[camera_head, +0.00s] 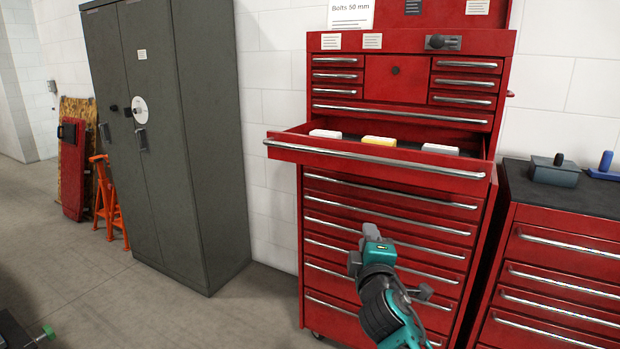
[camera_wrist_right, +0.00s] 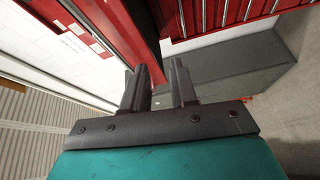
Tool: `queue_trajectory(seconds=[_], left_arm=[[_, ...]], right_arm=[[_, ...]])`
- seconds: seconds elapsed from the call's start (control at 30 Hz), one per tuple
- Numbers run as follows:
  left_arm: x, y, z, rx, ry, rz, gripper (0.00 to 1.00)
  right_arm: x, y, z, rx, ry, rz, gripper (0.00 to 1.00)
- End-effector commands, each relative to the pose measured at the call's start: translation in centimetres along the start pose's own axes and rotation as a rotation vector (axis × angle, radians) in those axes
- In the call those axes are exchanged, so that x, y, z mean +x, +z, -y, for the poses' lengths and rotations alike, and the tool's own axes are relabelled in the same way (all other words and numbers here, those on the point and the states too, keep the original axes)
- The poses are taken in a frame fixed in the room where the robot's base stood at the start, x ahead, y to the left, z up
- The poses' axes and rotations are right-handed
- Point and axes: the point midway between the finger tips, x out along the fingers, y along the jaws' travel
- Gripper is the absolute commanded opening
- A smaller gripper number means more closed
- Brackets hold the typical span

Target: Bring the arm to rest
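My right arm comes in from the bottom of the head view, in front of the red tool chest's lower drawers. My right gripper (camera_head: 371,240) is at its far end, below the pulled-out drawer; its fingers are not clear there. In the right wrist view my right gripper (camera_wrist_right: 159,75) shows two dark fingers standing apart with nothing between them. My left gripper is not in view.
A red tool chest (camera_head: 390,234) has one drawer (camera_head: 375,160) pulled out, holding white and yellow items. A lower red cabinet (camera_head: 560,258) stands right. A tall grey cabinet (camera_head: 215,150) and orange stands (camera_head: 108,200) are left. Floor (camera_head: 190,315) left of the chest is clear.

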Motion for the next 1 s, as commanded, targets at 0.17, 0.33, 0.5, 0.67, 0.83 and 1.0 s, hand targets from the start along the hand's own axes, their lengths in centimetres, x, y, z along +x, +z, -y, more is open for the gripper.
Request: queue_trajectory(seconds=[0.17, 0.33, 0.5, 0.67, 0.83, 1.0], left_arm=[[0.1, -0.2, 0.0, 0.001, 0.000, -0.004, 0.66], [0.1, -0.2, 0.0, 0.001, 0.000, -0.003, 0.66], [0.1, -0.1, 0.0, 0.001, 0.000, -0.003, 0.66], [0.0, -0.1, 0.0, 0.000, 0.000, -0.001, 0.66], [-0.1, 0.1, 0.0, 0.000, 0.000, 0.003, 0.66], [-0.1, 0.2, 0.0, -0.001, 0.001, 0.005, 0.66]], right_arm=[[-6.9, 2.8, 10.9, 0.317, -0.230, -0.012, 0.27], [-14.7, 5.1, 18.2, 0.629, -0.415, 0.033, 0.27], [-23.0, 7.1, 22.9, 0.932, -0.565, 0.125, 0.27], [-28.9, 8.3, 24.9, 1.141, -0.651, 0.216, 0.27], [-31.6, 8.9, 25.5, 1.246, -0.684, 0.268, 0.27], [-31.9, 9.0, 25.5, 1.260, -0.687, 0.274, 0.27]])
